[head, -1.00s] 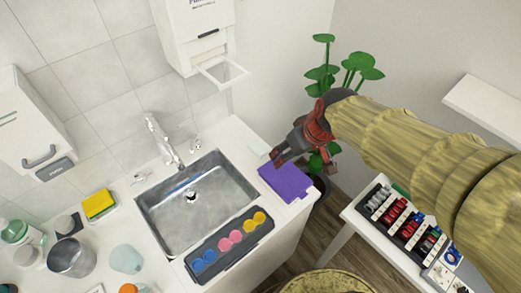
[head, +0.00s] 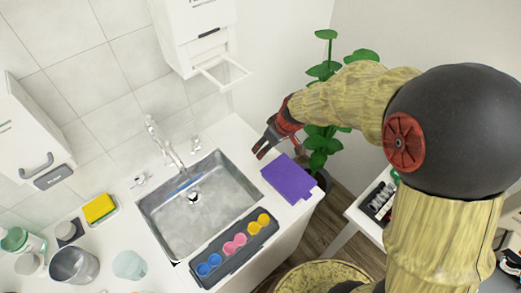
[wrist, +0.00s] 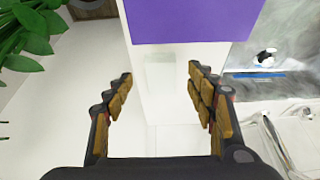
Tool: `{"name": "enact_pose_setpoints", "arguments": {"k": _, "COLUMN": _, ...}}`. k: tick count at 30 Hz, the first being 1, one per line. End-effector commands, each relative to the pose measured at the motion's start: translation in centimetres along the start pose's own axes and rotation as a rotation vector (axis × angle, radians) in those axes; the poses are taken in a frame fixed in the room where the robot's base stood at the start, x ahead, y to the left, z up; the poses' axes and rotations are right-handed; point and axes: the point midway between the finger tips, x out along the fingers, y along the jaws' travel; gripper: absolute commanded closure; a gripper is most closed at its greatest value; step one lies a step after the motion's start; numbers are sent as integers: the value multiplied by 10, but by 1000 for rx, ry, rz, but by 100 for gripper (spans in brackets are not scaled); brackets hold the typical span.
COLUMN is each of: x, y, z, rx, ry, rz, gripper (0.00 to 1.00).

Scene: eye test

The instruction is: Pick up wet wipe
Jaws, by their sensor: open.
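A small pale, nearly white rectangle, which looks like the wet wipe (wrist: 160,66), lies on the white counter just beyond the purple sheet. In the wrist view it sits between the fingertips of my open gripper (wrist: 160,84). It blends with the counter, and its edges are hard to make out. In the head view my gripper (head: 264,148) is over the counter's back right corner and hides it. The gripper is empty. I cannot tell its exact height above the counter.
The purple sheet (head: 288,180) lies close by on the counter's right end. The sink (head: 180,215) with its faucet (head: 160,140) is to the left. A palette of coloured discs (head: 234,247) lies in front. A leafy plant (head: 322,145) and the wall stand behind my arm.

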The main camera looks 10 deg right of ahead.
Motion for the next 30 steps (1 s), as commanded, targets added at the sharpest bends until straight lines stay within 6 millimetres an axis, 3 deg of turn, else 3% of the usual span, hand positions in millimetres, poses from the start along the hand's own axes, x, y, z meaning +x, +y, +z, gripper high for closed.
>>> {"name": "enact_pose_setpoints", "arguments": {"k": 3, "x": 22, "y": -2, "z": 1, "rx": 0, "ry": -3, "rz": -2, "gripper": 44}}
{"name": "enact_pose_setpoints", "arguments": {"k": 6, "x": 32, "y": -1, "z": 0, "rx": 0, "ry": -1, "rz": 0, "gripper": 44}}
{"name": "enact_pose_setpoints", "arguments": {"k": 14, "x": 33, "y": -1, "z": -1, "rx": 0, "ry": 0, "rz": 0, "gripper": 44}}
{"name": "enact_pose_setpoints", "arguments": {"k": 30, "x": 33, "y": -1, "z": 0, "rx": 0, "ry": 0, "rz": 0, "gripper": 75}}
